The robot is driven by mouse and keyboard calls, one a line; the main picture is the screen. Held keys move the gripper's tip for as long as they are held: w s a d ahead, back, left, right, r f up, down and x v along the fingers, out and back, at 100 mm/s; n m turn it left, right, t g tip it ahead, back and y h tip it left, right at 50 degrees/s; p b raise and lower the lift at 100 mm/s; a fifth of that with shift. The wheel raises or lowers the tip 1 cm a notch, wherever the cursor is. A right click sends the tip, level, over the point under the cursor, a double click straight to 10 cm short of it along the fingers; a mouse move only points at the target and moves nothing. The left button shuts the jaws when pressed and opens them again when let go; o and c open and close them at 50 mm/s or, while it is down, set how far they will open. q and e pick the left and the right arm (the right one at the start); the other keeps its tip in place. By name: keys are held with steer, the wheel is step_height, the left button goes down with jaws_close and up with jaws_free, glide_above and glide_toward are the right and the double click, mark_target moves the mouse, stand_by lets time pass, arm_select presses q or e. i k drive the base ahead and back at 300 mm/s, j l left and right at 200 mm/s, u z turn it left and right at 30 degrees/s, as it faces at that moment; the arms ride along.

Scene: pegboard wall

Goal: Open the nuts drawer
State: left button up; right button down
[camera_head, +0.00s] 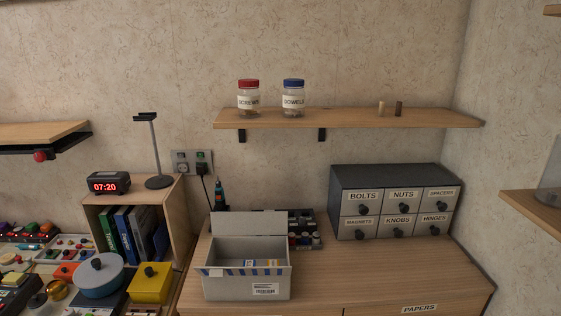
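The nuts drawer (403,200) is the top middle drawer of a dark grey cabinet (390,173) with light drawer fronts. Its label reads NUTS and it has a dark round knob. It looks shut, as do the drawers around it: BOLTS (362,201) to its left, SPACERS (439,199) to its right, and MAGNETS, KNOBS (397,227) and HINGES below. The cabinet stands on the right part of a wooden dresser top, against the wall. Neither of my grippers shows in the head view.
A grey open box (247,285) with its lid up stands left of the cabinet on the dresser (390,280). The dresser top before the cabinet is clear. A wooden shelf (350,118) with two jars hangs above. Another shelf (535,215) juts in at right.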

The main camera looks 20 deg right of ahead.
mark_target(395, 200)
steer(key=z, duration=1.25)
